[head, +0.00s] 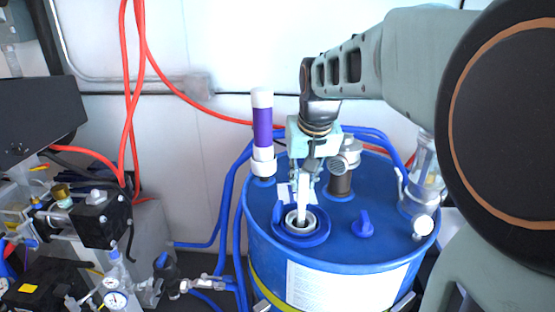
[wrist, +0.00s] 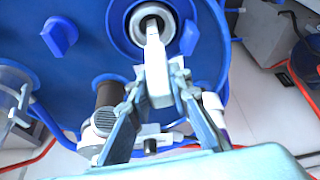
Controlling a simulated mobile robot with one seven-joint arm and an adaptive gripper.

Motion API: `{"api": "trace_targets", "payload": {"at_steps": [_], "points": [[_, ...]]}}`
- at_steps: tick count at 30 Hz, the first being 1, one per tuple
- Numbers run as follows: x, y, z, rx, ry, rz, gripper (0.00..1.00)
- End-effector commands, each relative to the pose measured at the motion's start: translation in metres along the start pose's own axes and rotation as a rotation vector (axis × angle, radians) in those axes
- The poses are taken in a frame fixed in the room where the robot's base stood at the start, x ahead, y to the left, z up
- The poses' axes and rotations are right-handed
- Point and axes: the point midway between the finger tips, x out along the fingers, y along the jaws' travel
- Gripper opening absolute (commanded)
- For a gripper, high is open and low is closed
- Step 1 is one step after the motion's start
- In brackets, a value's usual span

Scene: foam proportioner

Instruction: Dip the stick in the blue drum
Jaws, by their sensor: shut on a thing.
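The blue drum (head: 262,240) stands upright in the head view, and its lid (wrist: 85,45) fills the upper part of the wrist view. A round opening with a pale metal ring (head: 313,222) is near the front of the lid; the ring (wrist: 138,34) also shows in the wrist view. My gripper (head: 304,180) is above this opening, shut on a white stick (head: 303,203). In the wrist view, the gripper's fingers (wrist: 156,88) close around the stick (wrist: 156,62). Its far end overlaps the dark hole; I cannot tell how deep it reaches.
A purple-and-white tube (head: 262,125) stands upright on the lid's left. A blue valve handle (head: 363,224) sits right of the opening. A clear cylinder (head: 427,165) is at the right edge. Blue hoses (head: 240,180) run beside the drum, and pump equipment (head: 100,220) stands left.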

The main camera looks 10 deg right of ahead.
Motion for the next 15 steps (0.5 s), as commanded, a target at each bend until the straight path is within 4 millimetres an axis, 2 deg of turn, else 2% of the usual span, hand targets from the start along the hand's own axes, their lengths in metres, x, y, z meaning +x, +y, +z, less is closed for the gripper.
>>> {"api": "trace_targets", "payload": {"at_steps": [10, 15], "points": [[-0.001, 0.0, -0.001, 0.0, 0.001, 0.0, 0.0], [-0.013, 0.0, -0.006, 0.0, 0.002, 0.0, 0.0]]}}
